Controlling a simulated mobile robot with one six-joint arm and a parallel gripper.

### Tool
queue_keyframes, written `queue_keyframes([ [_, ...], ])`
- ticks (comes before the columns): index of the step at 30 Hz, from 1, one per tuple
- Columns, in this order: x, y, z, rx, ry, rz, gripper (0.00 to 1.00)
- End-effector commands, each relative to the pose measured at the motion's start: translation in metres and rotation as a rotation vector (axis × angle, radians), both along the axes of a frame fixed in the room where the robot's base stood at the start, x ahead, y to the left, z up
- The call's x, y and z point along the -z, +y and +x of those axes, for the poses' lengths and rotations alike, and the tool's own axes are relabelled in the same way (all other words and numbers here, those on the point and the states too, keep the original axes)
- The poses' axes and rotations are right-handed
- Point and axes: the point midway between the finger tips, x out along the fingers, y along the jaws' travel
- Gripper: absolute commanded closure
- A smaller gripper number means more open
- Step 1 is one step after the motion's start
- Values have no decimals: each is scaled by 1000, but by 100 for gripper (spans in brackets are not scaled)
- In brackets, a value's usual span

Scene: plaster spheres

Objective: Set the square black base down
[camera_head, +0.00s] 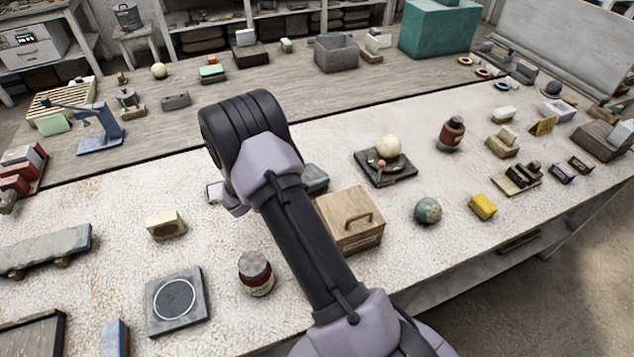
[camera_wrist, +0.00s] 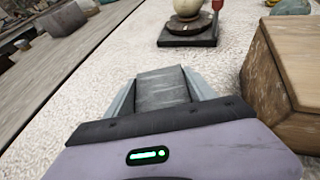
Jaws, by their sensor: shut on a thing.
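My gripper (camera_wrist: 160,92) is shut on a dark grey, flat-faced block, which I take for the square black base (camera_wrist: 163,86). A finger lies along each side of it. In the head view my arm hides the fingers; a blue-grey piece (camera_head: 315,178) beside the arm may be the held base. It is over the pale tabletop (camera_wrist: 110,75), left of the wooden box. I cannot tell whether its underside touches the table.
The wooden box (camera_head: 352,222) with a handle stands close on the right and shows in the wrist view (camera_wrist: 290,75). A dark stand (camera_head: 386,178) with a cream sphere (camera_head: 388,146) is ahead. A brown jar (camera_head: 256,272) and grey slab (camera_head: 178,318) are nearer. Pale tabletop is clear between them.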

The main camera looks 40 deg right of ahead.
Motion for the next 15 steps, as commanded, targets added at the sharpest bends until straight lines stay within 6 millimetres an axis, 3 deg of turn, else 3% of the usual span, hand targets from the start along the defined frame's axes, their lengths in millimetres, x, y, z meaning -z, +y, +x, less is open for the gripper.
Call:
queue_keyframes([
  [1,14,0,0,-1,2,0,100],
  [3,23,0,0,-1,2,0,100],
  [13,25,0,0,-1,1,0,100],
  [14,24,0,0,-1,2,0,31],
  [15,24,0,0,-2,1,0,23],
])
